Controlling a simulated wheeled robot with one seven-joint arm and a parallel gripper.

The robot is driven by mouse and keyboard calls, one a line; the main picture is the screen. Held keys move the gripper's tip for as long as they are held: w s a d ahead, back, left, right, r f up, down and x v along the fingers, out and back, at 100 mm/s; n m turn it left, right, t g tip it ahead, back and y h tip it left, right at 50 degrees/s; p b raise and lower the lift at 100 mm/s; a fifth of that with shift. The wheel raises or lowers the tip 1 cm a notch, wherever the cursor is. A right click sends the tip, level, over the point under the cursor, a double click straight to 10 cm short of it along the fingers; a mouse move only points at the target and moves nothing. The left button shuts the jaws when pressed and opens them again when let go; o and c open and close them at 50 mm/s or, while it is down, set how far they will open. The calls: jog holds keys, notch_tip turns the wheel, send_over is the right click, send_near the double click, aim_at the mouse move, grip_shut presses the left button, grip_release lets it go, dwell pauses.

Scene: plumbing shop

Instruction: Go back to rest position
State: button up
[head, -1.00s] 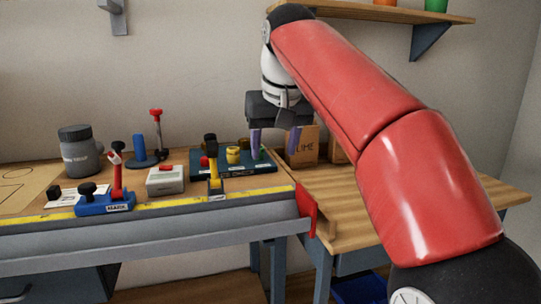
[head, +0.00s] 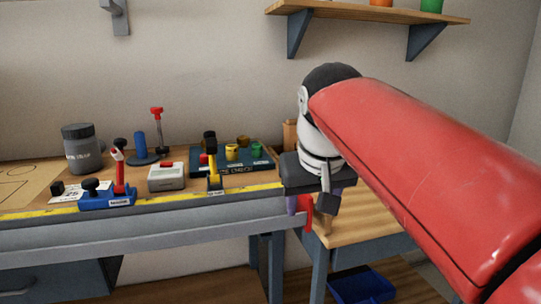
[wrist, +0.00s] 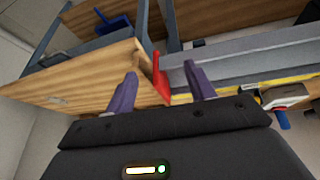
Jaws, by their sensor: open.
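My gripper (head: 312,206) is in front of the bench's right end in the head view, close to the red end plate (head: 303,213) of the rail. In the wrist view its two purple fingers (wrist: 160,90) stand apart with nothing held between them. The red end plate (wrist: 160,78) shows beyond and between the fingers there. Whether a finger touches the plate cannot be told. My red arm reaches in from the right and hides part of the right-hand wooden table.
On the bench stand a grey jar (head: 82,150), a blue clamp (head: 107,197), a grey box with a red button (head: 167,177) and a dark tray (head: 208,185) with coloured fittings. A wall shelf (head: 370,12) hangs above.

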jog(key=s+d+f+m, duration=0.1)
jog(key=s+d+f, duration=0.3)
jog(key=s+f, duration=0.3)
jog(key=s+d+f+m, duration=0.1)
jog(key=s+d+f, duration=0.3)
jog(key=s+f, duration=0.3)
notch_tip(320, 180, down, 5)
jog(key=shift+s+d+r+t, duration=0.1)
jog(key=shift+s+d+t, duration=0.1)
jog(key=shift+s+t, duration=0.15)
